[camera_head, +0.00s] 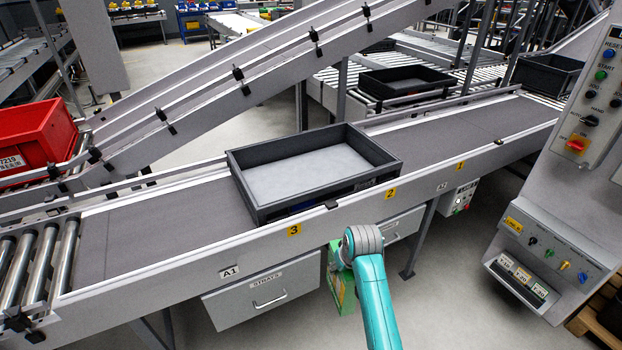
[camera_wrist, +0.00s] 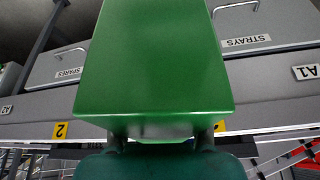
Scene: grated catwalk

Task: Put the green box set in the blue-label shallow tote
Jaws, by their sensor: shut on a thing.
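The green box set (camera_head: 343,291) hangs in front of the conveyor, partly hidden behind my teal arm. In the wrist view the green box (camera_wrist: 155,60) fills the middle of the picture. My gripper (camera_wrist: 161,136) is shut on it, with a finger at each side of its near end. In the head view the gripper is mostly hidden by my wrist. A shallow dark grey tote (camera_head: 245,198) sits on the conveyor belt, above and left of the box. It looks empty. A bluish patch shows low on its front wall, mostly hidden by the conveyor's rail.
The conveyor's front rail (camera_head: 260,243) lies between the box and the tote. A STRAYS drawer (camera_head: 263,293) hangs below it. A control console (camera_head: 560,220) stands at right. Other dark totes (camera_head: 405,83) are behind, and a red tote (camera_head: 38,135) is at left.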

